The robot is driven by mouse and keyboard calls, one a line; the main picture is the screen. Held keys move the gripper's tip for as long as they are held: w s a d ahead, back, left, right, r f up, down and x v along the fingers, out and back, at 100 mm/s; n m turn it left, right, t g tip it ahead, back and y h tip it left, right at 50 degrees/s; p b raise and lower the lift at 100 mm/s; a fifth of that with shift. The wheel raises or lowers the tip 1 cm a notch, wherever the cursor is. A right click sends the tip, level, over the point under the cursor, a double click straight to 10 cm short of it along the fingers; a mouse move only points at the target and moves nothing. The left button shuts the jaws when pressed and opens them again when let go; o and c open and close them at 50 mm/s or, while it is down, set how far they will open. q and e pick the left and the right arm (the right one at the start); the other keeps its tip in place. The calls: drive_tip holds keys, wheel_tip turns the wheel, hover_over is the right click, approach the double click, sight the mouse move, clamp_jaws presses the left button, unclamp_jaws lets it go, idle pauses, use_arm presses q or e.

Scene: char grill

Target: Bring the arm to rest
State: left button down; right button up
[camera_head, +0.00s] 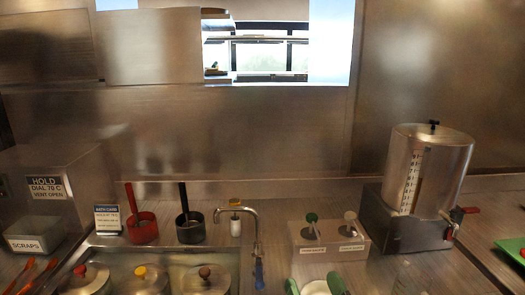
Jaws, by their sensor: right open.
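My right gripper (314,283) shows only at the bottom edge, right of the middle. Its two green fingertips stand well apart, so it is open. A pale round shape shows between the fingertips; I cannot tell what it is, and nothing is seen clamped. The rest of the right arm is below the picture. My left gripper is not in view.
Lidded pots (146,280) sit front left, with red (143,229) and dark (190,232) pans behind. A tap (257,240), a dispenser box (329,246) and a steel urn (424,170) stand rightward. Orange-handled utensils (44,271) lie far left.

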drive_tip(key=s+d+f+m+g+h, duration=0.2)
drive_tip(key=s+d+f+g+h, duration=0.3)
drive_tip(key=f, duration=0.4)
drive_tip(key=s+d+f+n+g, duration=0.1)
drive_tip(key=s+d+f+g, duration=0.2)
drive_tip(key=s+f+g, duration=0.5)
drive_tip(key=s+d+f+n+g, duration=0.1)
drive_tip(key=s+d+f+g, duration=0.2)
drive_tip(key=s, duration=0.8)
wheel_tip(320, 180, down, 26)
drive_tip(key=s+g, duration=0.1)
drive_tip(key=g, duration=0.1)
drive_tip(key=s+d+f+n+g, duration=0.1)
drive_tip(key=s+d+f, duration=0.1)
drive_tip(key=s+f, duration=1.4)
drive_tip(key=shift+s+d+f, duration=0.25)
drive_tip(key=shift+d+f, duration=0.1)
